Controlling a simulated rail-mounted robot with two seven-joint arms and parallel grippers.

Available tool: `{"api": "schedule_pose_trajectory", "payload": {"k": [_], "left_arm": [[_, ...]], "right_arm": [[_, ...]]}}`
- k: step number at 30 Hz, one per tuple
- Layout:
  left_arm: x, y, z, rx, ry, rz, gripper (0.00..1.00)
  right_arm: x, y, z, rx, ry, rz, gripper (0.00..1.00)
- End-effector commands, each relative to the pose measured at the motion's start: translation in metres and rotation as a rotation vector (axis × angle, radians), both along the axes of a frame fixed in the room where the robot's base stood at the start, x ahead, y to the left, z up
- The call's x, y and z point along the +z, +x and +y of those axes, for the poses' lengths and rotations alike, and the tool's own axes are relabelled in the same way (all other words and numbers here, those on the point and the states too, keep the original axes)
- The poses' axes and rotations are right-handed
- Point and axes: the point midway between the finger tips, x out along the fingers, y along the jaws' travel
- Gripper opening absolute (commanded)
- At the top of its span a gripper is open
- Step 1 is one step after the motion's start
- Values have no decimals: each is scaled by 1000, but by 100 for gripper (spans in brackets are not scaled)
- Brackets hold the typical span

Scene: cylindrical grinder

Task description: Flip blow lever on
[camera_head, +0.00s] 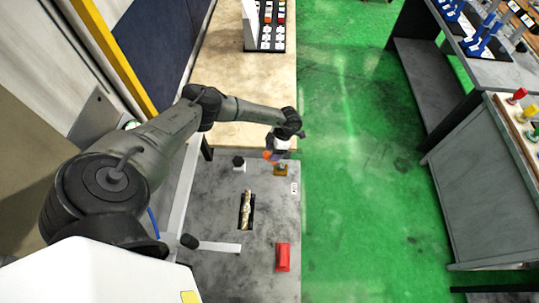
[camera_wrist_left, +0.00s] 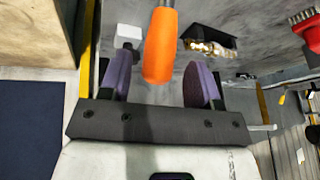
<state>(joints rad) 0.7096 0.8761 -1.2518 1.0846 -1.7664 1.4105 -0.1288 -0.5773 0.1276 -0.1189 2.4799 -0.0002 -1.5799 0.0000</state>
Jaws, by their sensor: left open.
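A lever with an orange handle (camera_wrist_left: 160,48) and a grey shaft shows in the left wrist view. I take it for the blow lever. My left gripper (camera_wrist_left: 159,70) is open, with one purple finger on each side of the handle. A gap shows between handle and fingers in that view; I cannot tell the depth. In the head view a bit of orange (camera_head: 269,155) shows beside my left gripper (camera_head: 276,152), above the far part of the grey machine top. The arm hides much of the lever's surroundings there. My right gripper is not in view.
The grey top (camera_head: 220,275) carries a red block (camera_head: 283,257), a slot with brass-coloured parts (camera_head: 246,211), a black knob (camera_head: 239,162) and a white bar with a black end (camera_head: 220,247). A wooden table (camera_head: 225,85) lies beyond. Green floor (camera_head: 360,200) is open to the right.

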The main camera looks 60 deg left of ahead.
Motion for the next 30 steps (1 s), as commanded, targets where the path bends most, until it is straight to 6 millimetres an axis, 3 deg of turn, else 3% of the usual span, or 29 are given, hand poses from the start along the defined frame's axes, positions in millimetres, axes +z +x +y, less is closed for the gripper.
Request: {"api": "schedule_pose_trajectory", "payload": {"k": [9, 21, 30], "left_arm": [[-28, -12, -2, 0, 0, 0, 57], [-33, -15, -1, 0, 1, 0, 57], [-32, -14, -1, 0, 0, 0, 30]], "right_arm": [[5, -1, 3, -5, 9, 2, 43], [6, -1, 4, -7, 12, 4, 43], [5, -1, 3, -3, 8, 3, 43]]}}
